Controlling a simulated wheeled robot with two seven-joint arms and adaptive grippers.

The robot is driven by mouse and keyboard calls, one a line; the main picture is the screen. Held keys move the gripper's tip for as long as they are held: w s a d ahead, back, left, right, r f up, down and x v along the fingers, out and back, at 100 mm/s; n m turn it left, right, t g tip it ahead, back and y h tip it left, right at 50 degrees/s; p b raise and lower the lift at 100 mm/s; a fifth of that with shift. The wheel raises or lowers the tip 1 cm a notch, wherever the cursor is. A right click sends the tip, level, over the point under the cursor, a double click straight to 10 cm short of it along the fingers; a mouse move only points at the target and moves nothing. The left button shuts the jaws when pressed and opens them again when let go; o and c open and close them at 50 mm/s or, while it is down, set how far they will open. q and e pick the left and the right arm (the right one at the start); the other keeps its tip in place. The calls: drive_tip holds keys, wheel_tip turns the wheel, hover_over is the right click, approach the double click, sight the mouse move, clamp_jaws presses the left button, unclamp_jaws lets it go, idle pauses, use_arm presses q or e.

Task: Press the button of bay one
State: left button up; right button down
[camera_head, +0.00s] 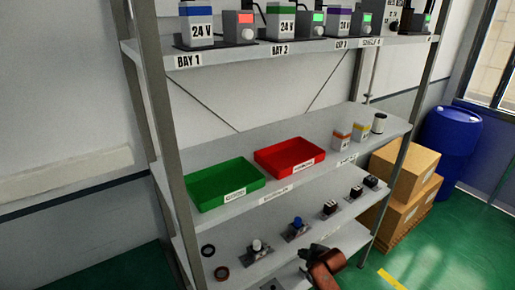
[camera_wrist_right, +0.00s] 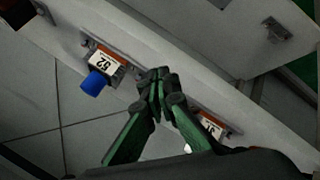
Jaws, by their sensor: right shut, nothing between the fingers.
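The bay one label (camera_head: 187,61) is on the left end of the top shelf's front edge. Above it stand a white 24 V block with a blue top (camera_head: 200,28) and a grey box with a red-lit screen (camera_head: 238,26). A small round pale button (camera_head: 248,34) seems to be on that box, too small to be sure. My right gripper (camera_head: 308,253) is low at the bottom shelf, well below bay one. In the wrist view its dark green fingers (camera_wrist_right: 158,88) are closed together and empty, beside a part with a blue knob (camera_wrist_right: 94,82). My left gripper is out of view.
The middle shelf holds a green tray (camera_head: 225,184) and a red tray (camera_head: 290,157). Several small knobbed parts, such as the white-knobbed one (camera_head: 257,247), line the bottom shelf. Cardboard boxes (camera_head: 404,167) and a blue barrel (camera_head: 450,139) stand right of the rack.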

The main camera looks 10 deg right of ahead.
sight(249, 35)
drive_tip(key=s+a+r+n+t+y, duration=0.15)
drive_tip(key=a+r+n, duration=0.35)
drive_tip(key=r, duration=1.4)
drive_tip(key=s+a+r+n+t+y, duration=0.15)
drive_tip(key=a+r+n, duration=0.35)
drive_tip(key=r, duration=1.3)
drive_tip(key=s+a+r+n+t, duration=0.2)
drive_tip(key=r+n, duration=0.5)
drive_tip(key=r, duration=1.2)
drive_tip(key=s+a+r+n+t+y, duration=0.1)
drive_tip(key=s+r+n, duration=0.2)
drive_tip(key=r, duration=0.7)
drive_tip(key=s+a+r+n+t, duration=0.1)
drive_tip(key=s+r+n, duration=0.2)
drive_tip(key=s+r, duration=0.3)
drive_tip(key=s+a+r+n+y, duration=0.1)
drive_tip(key=s+r+n, duration=0.3)
drive_tip(key=r, duration=1)
drive_tip(key=shift+s+a+r+t+y+p, duration=0.3)
drive_tip(key=shift+s+a+r+t, duration=0.05)
drive_tip(key=shift+r+t, duration=0.05)
drive_tip(key=shift+w, duration=0.1)
drive_tip(key=p+x, duration=0.2)
drive_tip(key=x, duration=1.2)
drive_tip(key=shift+p, duration=0.4)
